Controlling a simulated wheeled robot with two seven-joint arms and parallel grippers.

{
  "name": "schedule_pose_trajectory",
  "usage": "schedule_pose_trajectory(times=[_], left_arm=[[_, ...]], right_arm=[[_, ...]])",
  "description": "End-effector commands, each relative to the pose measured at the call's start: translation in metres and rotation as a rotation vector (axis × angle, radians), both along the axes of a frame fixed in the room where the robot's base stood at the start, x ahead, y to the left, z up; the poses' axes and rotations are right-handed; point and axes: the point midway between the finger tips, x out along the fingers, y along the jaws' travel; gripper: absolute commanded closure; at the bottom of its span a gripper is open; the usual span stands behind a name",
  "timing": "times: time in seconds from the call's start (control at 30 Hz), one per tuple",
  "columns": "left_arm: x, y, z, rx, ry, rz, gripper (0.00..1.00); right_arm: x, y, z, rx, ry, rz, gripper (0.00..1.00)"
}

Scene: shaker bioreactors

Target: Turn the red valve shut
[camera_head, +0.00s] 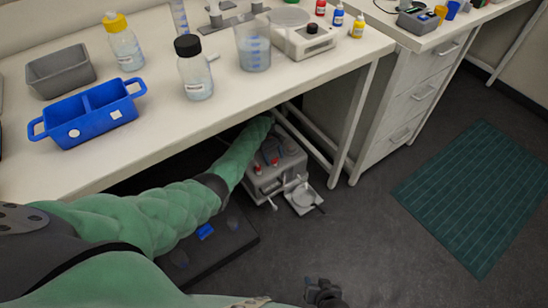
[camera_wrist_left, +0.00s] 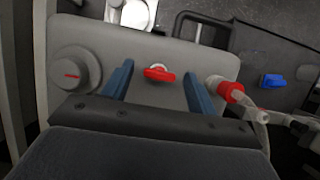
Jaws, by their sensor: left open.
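The red valve (camera_wrist_left: 159,74) is a small red handle on the face of a grey machine (camera_wrist_left: 185,52). In the left wrist view the handle lies roughly crosswise between the two blue fingers of my left gripper (camera_wrist_left: 157,69), which is open with a gap on each side. In the head view the machine (camera_head: 285,150) stands on the floor under the bench, and two red parts (camera_head: 268,162) show on it. My left arm reaches to it from the left, and its gripper is hidden there. My right gripper (camera_head: 325,293) is at the bottom edge, away from the machine; its jaws are unclear.
A grey knob (camera_wrist_left: 74,70) with a red mark sits left of the valve, and a red-collared hose fitting (camera_wrist_left: 228,90) sits right of it. The bench (camera_head: 150,150) and its leg (camera_head: 355,120) stand close to my left arm. Floor is free near the green mat (camera_head: 480,195).

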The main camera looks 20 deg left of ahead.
Motion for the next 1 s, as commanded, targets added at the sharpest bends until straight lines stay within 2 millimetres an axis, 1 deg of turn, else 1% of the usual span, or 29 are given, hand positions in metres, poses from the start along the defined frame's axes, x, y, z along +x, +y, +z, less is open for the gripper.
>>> schedule_pose_trajectory(times=[0.2,0.23,0.27,0.3,0.37,0.4,0.43,0.47,0.77,1.0], left_arm=[[0.0,-0.0003,-0.0003,0.0,0.0,0.0,0.42],[0.0,-0.0003,-0.0003,0.0,0.0,-0.001,0.44],[0.0,-0.0003,-0.0003,0.0,0.0,-0.001,0.5],[-0.0001,-0.0003,-0.0003,0.0,0.0,-0.001,0.58],[-0.0001,-0.0004,-0.0003,0.0,0.0,-0.001,0.69],[0.0,-0.0003,-0.0003,0.0,0.0,-0.001,0.77],[-0.0001,-0.0004,-0.0003,0.0,0.0,-0.001,0.83],[0.0,-0.0004,-0.0002,0.0,0.0,-0.001,0.87],[0.0,-0.0006,-0.0001,-0.001,0.001,-0.034,0.86],[0.0015,-0.0011,0.0009,0.001,0.0,-0.163,0.86]], right_arm=[[-0.0002,0.0004,0.0,0.001,-0.002,0.0,0.64],[-0.0002,0.0004,0.0,0.001,-0.002,0.0,0.64],[-0.0003,0.0004,0.0,0.001,-0.002,0.0,0.64],[-0.0003,0.0004,0.0,0.001,-0.002,0.0,0.64],[-0.0003,0.0004,0.0,0.001,-0.002,0.0,0.64],[-0.0003,0.0004,0.0,0.001,-0.002,0.0,0.64],[-0.0003,0.0004,0.0,0.0,-0.001,0.0,0.64],[-0.0003,0.0004,-0.0001,0.0,-0.001,0.0,0.64],[-0.0005,-0.0001,0.0002,-0.001,0.002,0.0,0.64],[-0.0002,-0.0003,0.0033,-0.002,0.006,0.001,0.64]])
